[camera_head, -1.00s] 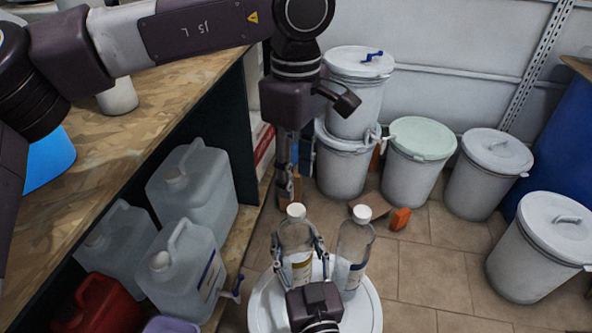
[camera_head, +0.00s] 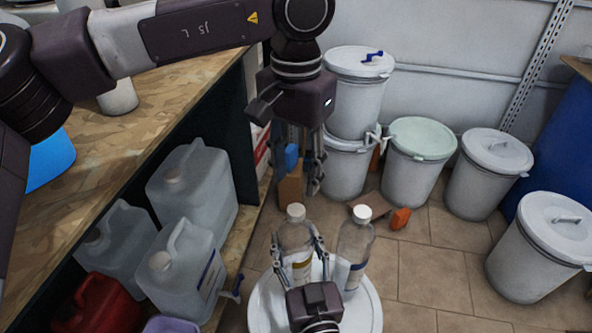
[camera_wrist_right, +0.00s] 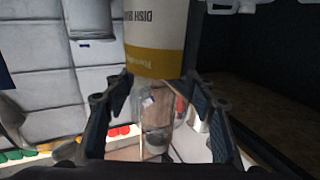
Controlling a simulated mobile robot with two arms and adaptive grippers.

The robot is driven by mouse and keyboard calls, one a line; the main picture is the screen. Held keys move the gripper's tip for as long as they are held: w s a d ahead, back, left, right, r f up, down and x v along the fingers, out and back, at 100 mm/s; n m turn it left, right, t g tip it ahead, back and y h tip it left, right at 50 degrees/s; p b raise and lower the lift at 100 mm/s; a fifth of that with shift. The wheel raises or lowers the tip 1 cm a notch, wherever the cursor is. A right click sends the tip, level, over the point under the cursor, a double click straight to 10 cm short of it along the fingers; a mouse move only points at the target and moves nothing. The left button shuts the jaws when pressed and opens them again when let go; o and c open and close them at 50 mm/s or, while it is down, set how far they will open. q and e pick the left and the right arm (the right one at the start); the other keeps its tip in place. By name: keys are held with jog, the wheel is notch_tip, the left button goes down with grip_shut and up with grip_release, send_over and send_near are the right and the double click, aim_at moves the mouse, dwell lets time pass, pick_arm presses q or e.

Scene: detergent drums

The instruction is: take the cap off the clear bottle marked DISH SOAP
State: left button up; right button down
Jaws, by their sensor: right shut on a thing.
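The clear DISH SOAP bottle (camera_head: 296,237) stands on a white drum lid (camera_head: 262,306), with its white cap (camera_head: 296,211) on. Its label has a yellow band; part of the lettering shows in the right wrist view (camera_wrist_right: 155,35). My right gripper (camera_head: 300,250) is shut around the bottle's body, one finger on each side. My left gripper (camera_head: 314,185) points down, above and slightly right of the cap in the picture, apart from it. Its fingers look apart and nothing shows between them.
A second clear bottle (camera_head: 355,245), white-capped with a blue-banded label, stands close on the right on the same lid. Several white drums (camera_head: 487,175) stand behind and right. Jugs (camera_head: 185,270) fill the left, under a wooden bench (camera_head: 150,120). Tiled floor is open at right.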

aim_at(296, 209)
pick_arm(q)
jog(key=shift+f, duration=4)
jog(key=shift+c, duration=0.2)
